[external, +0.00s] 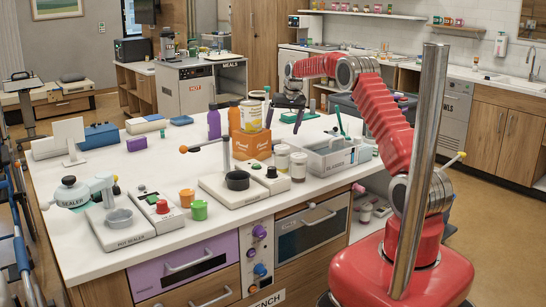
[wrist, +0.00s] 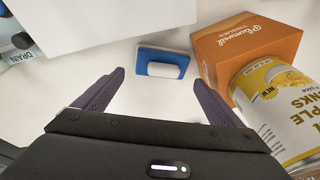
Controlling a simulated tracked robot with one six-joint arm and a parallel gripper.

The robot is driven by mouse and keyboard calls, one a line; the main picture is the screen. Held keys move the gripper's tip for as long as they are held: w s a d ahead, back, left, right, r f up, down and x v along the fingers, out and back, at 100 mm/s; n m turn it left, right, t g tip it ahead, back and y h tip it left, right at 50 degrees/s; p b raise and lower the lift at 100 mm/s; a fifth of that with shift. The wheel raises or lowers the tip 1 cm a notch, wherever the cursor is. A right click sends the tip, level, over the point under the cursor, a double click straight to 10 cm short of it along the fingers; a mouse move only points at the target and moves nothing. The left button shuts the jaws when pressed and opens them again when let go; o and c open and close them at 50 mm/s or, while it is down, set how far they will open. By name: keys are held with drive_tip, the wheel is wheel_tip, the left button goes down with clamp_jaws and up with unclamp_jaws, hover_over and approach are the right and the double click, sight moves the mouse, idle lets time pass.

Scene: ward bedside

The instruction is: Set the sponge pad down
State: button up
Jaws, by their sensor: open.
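A small blue pad with a white block on its upper face (wrist: 162,62), which looks like the sponge pad, lies on the white worktop in the wrist view. It is just beyond my fingertips, with bare worktop between. I cannot make it out for sure in the external view. My gripper (wrist: 158,92) is open, its two dark fingers wide apart with nothing between them. In the external view my gripper (external: 291,98) hangs from the red arm over the back of the worktop, behind the orange box.
An orange tissue box (wrist: 245,52) stands right of the pad, with a yellow fruit can (wrist: 285,105) close to my right finger. A large white surface (wrist: 90,15) is at the upper left. In the external view, jars (external: 298,166) and a grey caddy (external: 338,155) stand nearby.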

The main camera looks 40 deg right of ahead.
drive_tip(key=shift+f, duration=0.1)
drive_tip(key=shift+d+x, duration=0.1)
drive_tip(key=shift+x, duration=1.15)
drive_tip(key=shift+d+x, duration=0.15)
drive_tip(key=shift+x, duration=1.1)
drive_tip(key=shift+s, duration=0.2)
drive_tip(key=shift+c, duration=0.4)
drive_tip(key=shift+f, duration=0.15)
drive_tip(key=c, duration=1.1)
wheel_tip(320, 180, up, 18)
drive_tip(key=shift+r, duration=0.1)
